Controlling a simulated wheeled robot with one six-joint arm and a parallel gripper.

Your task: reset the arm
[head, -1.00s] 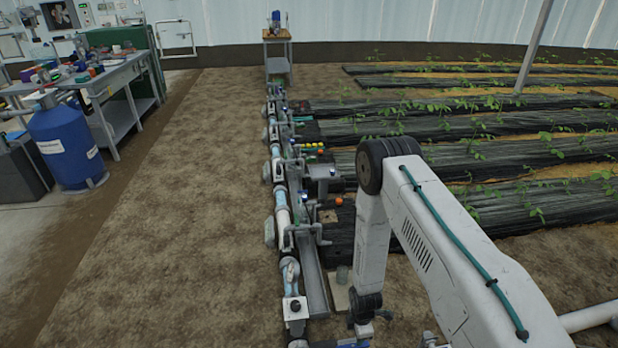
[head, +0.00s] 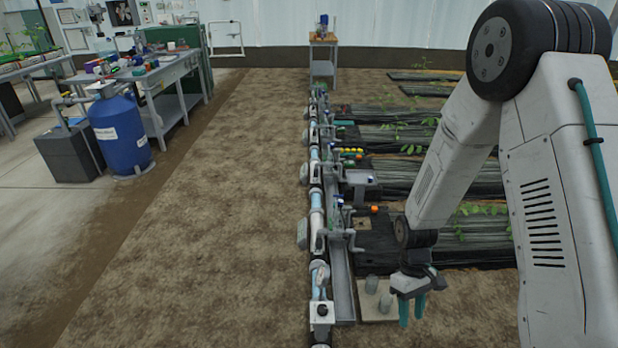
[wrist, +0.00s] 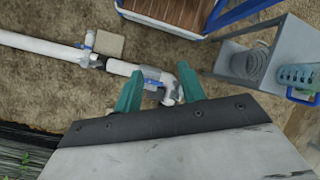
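My gripper (head: 411,308) hangs at the lower right of the head view, at the end of my bent white arm. Its two teal fingers point down and stand apart with nothing between them. In the wrist view the fingers of my gripper (wrist: 160,92) are also spread, with the end of a white pipe (wrist: 50,47) and its blue-handled valve (wrist: 152,84) seen beyond and below them. I cannot tell how far the pipe lies from the fingertips.
The skid's pipe line (head: 316,220) with valves runs left of my gripper. A pale plate (head: 368,312) with grey cylinders lies beside it. A blue tank (head: 121,135) and workbench (head: 165,75) stand at left. A grey shelf (wrist: 285,42) shows in the wrist view. Bare soil (head: 220,200) is open.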

